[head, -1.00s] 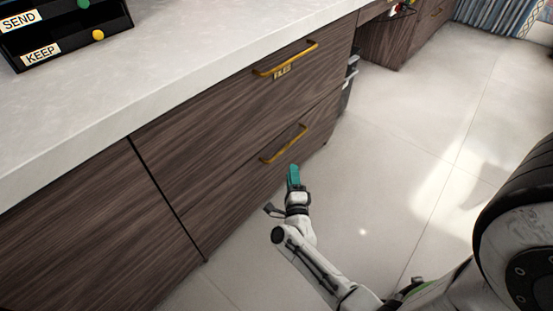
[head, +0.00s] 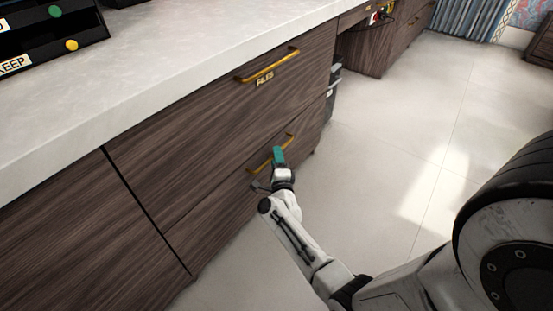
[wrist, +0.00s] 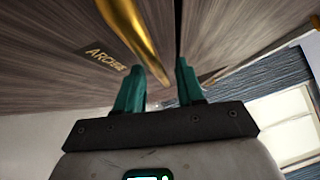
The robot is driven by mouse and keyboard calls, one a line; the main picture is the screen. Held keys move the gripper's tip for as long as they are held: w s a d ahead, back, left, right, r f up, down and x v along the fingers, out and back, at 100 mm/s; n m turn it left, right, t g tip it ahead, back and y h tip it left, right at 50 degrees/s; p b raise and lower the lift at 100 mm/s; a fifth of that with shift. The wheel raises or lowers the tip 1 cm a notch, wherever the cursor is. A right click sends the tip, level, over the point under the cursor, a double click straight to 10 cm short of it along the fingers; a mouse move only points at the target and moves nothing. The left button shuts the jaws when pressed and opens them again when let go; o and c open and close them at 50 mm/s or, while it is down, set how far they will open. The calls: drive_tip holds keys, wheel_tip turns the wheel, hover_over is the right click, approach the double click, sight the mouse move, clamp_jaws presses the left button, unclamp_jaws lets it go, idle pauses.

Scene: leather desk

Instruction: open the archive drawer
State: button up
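The archive drawer (head: 232,182) is the lower dark wood drawer and looks closed. Its gold bar handle (head: 258,166) is partly hidden by my gripper in the head view. The wrist view shows the handle (wrist: 132,32) large and near, with the "ARCHIVE" label (wrist: 107,59) beside it. My gripper (head: 278,153) has teal fingers and is at the handle. In the wrist view my gripper (wrist: 160,66) is open, fingers apart, with the handle's near end appearing in line with the gap. I cannot tell whether the fingers touch it.
The drawer labelled "FILES" (head: 265,83), with its own gold handle (head: 268,65), sits above, closed. A pale countertop (head: 170,65) overhangs the drawers. A black organiser (head: 45,35) stands on it. A dark bin (head: 332,90) stands beyond the drawers. The floor (head: 400,140) to the right is clear.

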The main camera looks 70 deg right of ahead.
drive_tip(key=shift+c, duration=0.4)
clamp_jaws()
